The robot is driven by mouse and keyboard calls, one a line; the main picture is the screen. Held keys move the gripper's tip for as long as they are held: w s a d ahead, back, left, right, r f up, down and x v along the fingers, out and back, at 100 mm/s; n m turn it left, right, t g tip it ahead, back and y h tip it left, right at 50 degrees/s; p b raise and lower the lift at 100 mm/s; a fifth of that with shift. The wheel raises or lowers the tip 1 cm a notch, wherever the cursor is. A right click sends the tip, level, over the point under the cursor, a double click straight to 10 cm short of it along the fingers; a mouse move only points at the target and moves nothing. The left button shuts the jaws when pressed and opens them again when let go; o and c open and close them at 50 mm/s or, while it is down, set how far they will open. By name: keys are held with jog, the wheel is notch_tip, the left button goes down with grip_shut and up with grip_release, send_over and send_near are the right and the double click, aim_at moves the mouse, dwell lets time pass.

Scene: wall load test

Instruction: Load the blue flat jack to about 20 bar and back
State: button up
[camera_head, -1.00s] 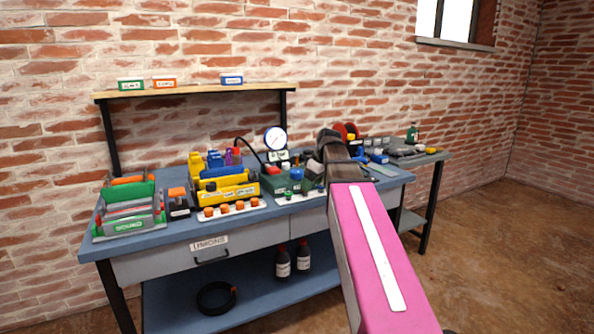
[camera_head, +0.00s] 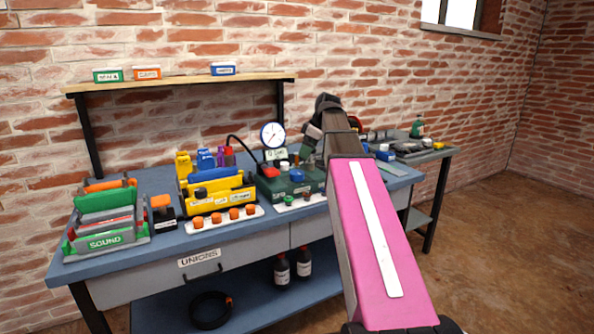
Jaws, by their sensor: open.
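A green pump unit (camera_head: 282,191) stands on the workbench, with a red part, a blue knob (camera_head: 297,175) and a small display. A round white pressure gauge (camera_head: 272,134) rises behind it, and a black hose (camera_head: 240,145) arches up at its left. The gauge reading is too small to tell. I cannot pick out the blue flat jack for certain. My gripper (camera_head: 309,140) is above the bench, just right of the gauge and over the back of the pump unit. It is open; its fingertips are small and partly hidden by my wrist.
A yellow rack (camera_head: 214,198) with blue and purple pieces stands left of the pump. Orange-capped fittings (camera_head: 223,217) lie in front. A green and grey "SOUND" tray (camera_head: 104,241) is at far left. A shelf (camera_head: 180,82) holds three small boxes. My arm hides the bench's middle right.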

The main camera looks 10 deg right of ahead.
aim_at(297, 172)
jog(key=x, duration=1)
jog(key=shift+c, duration=0.3)
jog(key=c, duration=0.9)
